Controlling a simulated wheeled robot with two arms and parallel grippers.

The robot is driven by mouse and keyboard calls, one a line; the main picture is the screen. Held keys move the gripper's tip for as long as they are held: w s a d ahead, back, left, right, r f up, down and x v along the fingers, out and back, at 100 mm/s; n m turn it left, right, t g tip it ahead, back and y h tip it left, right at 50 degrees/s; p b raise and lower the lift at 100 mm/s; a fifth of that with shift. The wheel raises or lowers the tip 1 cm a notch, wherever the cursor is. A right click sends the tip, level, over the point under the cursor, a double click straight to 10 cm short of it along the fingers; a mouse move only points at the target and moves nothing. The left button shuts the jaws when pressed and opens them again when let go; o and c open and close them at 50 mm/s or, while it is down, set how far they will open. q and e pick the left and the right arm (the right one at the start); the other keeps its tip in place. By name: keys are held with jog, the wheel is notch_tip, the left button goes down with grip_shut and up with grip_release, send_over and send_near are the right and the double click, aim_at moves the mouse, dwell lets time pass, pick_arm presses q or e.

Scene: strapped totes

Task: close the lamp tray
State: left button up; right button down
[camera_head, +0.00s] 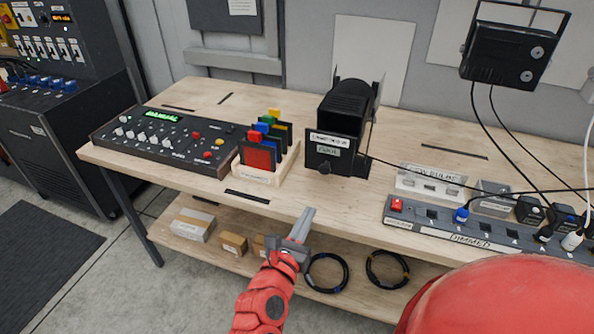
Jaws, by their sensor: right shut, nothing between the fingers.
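A black stage lamp (347,108) stands on the wooden bench near its middle. On its near side is a dark front panel with a knob, seemingly the lamp tray (344,163), with two white labels. The panel seems to stand a little forward of the housing; I cannot tell how far the tray is out. My right gripper (306,216) is shut and empty. It is at the bench's front edge, below and left of the lamp in the picture, apart from the tray. My left gripper is not in view.
A control desk (165,137) and a wooden rack of coloured filters (271,172) stand left of the lamp. Right of it are a clear bulb box (431,183) and a dimmer strip (425,215) with plugs and cables. Bench wood before the lamp is clear.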

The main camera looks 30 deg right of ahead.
jog(key=p, duration=0.6)
send_near(324, 170)
jog(key=shift+y, duration=0.3)
jog(key=x, duration=0.5)
jog(key=shift+w+d+r, duration=0.1)
jog(key=shift+d+r, duration=0.15)
jog(key=shift+d, duration=0.1)
jog(key=shift+w+d+f+t, duration=0.15)
jog(key=shift+w+d+t, duration=0.15)
jog(key=shift+w+d, duration=0.1)
jog(key=shift+d, duration=0.15)
